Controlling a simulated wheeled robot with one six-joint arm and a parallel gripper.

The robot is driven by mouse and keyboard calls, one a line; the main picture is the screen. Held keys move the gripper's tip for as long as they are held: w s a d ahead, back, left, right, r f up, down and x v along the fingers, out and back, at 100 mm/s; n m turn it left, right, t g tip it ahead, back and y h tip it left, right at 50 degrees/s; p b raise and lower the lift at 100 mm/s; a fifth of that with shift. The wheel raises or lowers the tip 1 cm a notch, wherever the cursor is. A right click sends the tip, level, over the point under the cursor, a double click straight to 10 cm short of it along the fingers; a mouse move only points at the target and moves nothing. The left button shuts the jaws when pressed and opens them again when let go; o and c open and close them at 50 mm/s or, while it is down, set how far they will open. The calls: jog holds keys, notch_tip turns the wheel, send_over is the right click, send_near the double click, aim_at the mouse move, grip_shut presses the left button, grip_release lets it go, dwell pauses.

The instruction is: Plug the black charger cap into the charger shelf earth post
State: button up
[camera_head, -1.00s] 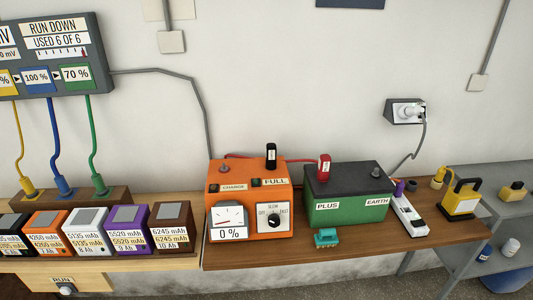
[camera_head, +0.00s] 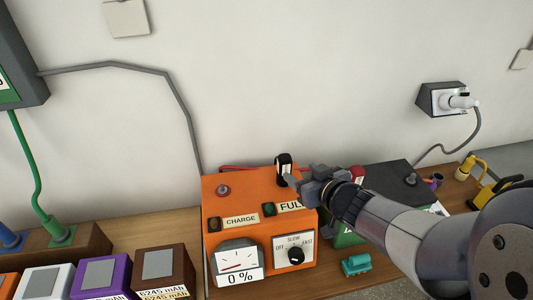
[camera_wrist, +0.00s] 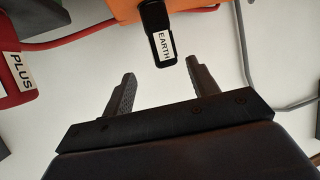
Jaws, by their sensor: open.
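The black charger cap (camera_head: 283,164) stands upright on top of the orange charger (camera_head: 245,195). In the wrist view the black cap (camera_wrist: 157,32), labelled EARTH, lies just beyond the fingertips, roughly centred between them. My gripper (camera_wrist: 160,68) is open and empty. In the head view my gripper (camera_head: 291,181) is beside the cap on its right; I cannot tell whether it touches. The earth post (camera_head: 410,179) is a grey stub on the dark top of the green battery (camera_head: 345,238), right of the charger. My arm partly hides that battery.
A red cap (camera_head: 357,174) stands on the battery, close behind my arm; its PLUS label shows in the wrist view (camera_wrist: 18,68). A teal block (camera_head: 355,265) lies in front. A wall socket (camera_head: 440,99) with a plugged cable is at right.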

aim_at(288, 166)
jog(key=b+x, duration=0.1)
jog(key=x, duration=0.4)
jog(key=shift+w+a, duration=0.15)
jog(key=shift+a, duration=0.15)
jog(key=shift+f+x, duration=0.2)
jog(key=shift+x, duration=2.45)
jog(key=shift+c, duration=0.2)
jog(key=c, duration=1)
